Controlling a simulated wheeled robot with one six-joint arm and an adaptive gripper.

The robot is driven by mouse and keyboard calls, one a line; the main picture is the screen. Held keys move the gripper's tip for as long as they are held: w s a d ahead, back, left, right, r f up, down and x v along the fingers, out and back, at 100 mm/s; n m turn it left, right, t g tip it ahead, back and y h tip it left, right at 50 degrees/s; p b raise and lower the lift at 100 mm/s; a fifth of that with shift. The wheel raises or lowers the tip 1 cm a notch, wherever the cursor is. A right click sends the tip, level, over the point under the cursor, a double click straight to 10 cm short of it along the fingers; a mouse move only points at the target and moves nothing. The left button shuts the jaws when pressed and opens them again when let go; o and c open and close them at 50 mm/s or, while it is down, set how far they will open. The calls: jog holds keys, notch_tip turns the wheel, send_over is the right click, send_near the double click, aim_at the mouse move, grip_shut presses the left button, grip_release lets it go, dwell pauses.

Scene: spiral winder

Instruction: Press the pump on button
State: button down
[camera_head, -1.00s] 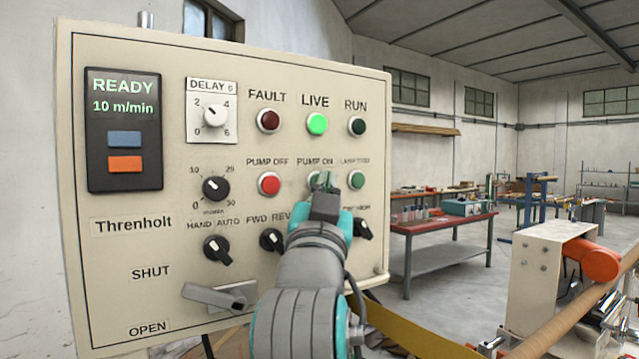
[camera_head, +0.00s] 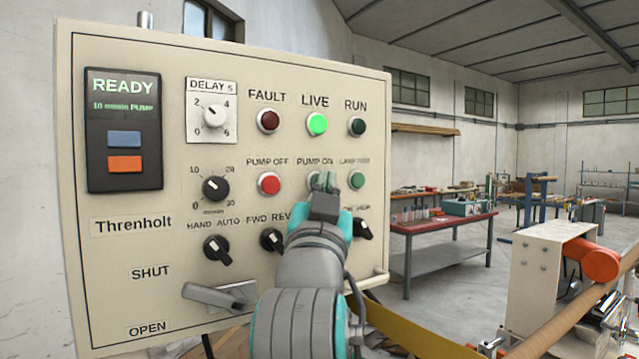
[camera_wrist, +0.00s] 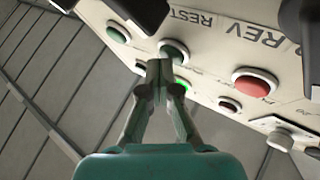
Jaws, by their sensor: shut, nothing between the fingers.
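The green PUMP ON button (camera_wrist: 173,48) sits in the middle row of the cream control panel (camera_head: 130,55), under the lit LIVE lamp (camera_head: 317,124). In the wrist view the fingertips (camera_wrist: 160,68) overlap the button's lower edge. The display (camera_head: 124,100) reads READY and a smaller line ending in PUMP.
The red PUMP OFF button (camera_head: 269,184) is to the left and the green lamp test button (camera_head: 356,180) to the right. Black rotary knobs (camera_head: 272,240) lie below. A grey lever (camera_head: 212,296) sticks out lower left. Open floor and workbenches lie beyond the panel.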

jog(key=shift+s+d, duration=0.3)
jog(key=shift+s, duration=0.2)
jog(key=s+d, duration=0.1)
jog(key=s, duration=0.1)
jog(key=s+d, duration=0.2)
jog(key=shift+s, duration=0.1)
dwell(0.4)
jog(key=shift+a, duration=0.1)
dwell(0.4)
